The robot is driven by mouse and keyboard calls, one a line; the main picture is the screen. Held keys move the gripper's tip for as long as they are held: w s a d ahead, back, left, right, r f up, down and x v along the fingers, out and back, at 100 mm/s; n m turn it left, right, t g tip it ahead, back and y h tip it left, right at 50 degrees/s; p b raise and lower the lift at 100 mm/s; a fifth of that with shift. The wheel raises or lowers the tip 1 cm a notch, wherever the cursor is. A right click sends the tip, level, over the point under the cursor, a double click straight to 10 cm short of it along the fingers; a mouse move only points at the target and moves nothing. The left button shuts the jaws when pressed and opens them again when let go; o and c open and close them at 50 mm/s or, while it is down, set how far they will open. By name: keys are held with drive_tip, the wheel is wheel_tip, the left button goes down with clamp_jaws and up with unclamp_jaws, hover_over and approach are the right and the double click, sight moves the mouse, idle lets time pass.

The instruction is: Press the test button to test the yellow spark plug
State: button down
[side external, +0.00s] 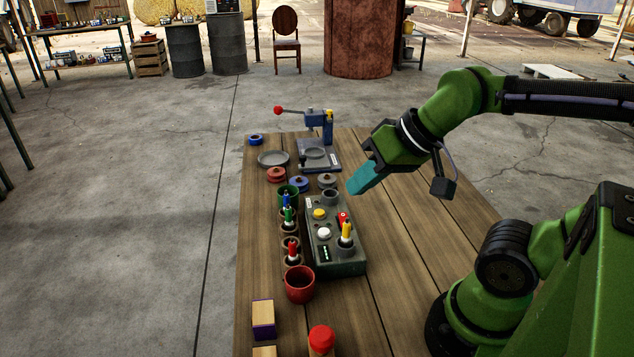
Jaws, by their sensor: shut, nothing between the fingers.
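On the box's top I see a yellow button (320,213), a white button (324,233) and a red switch (342,217). Which of them is the test button I cannot read. A small panel with lit green marks (325,253) is on the box's near left. My gripper (358,186), with teal fingers, is shut and empty. It is in the air up and right of the box, apart from the buttons.
Blue, green and red plugs (291,251) stand in holders left of the box. A red cup (299,285), a red-capped jar (321,340) and wooden blocks (263,319) are nearer. A press with a red-knobbed lever (314,122) stands behind. The table's right side (395,255) is clear.

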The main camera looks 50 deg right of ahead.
idle(0.4)
drive_tip(key=m+g+y, duration=0.2)
drive_tip(key=m+y, duration=0.4)
drive_tip(key=m, duration=0.6)
hover_over(328, 230)
wheel_tip(328, 230, down, 8)
drive_tip(key=shift+r, duration=0.15)
drive_tip(key=shift+s, duration=0.1)
drive_tip(key=shift+f, duration=4.4)
drive_tip(key=shift+f, duration=0.1)
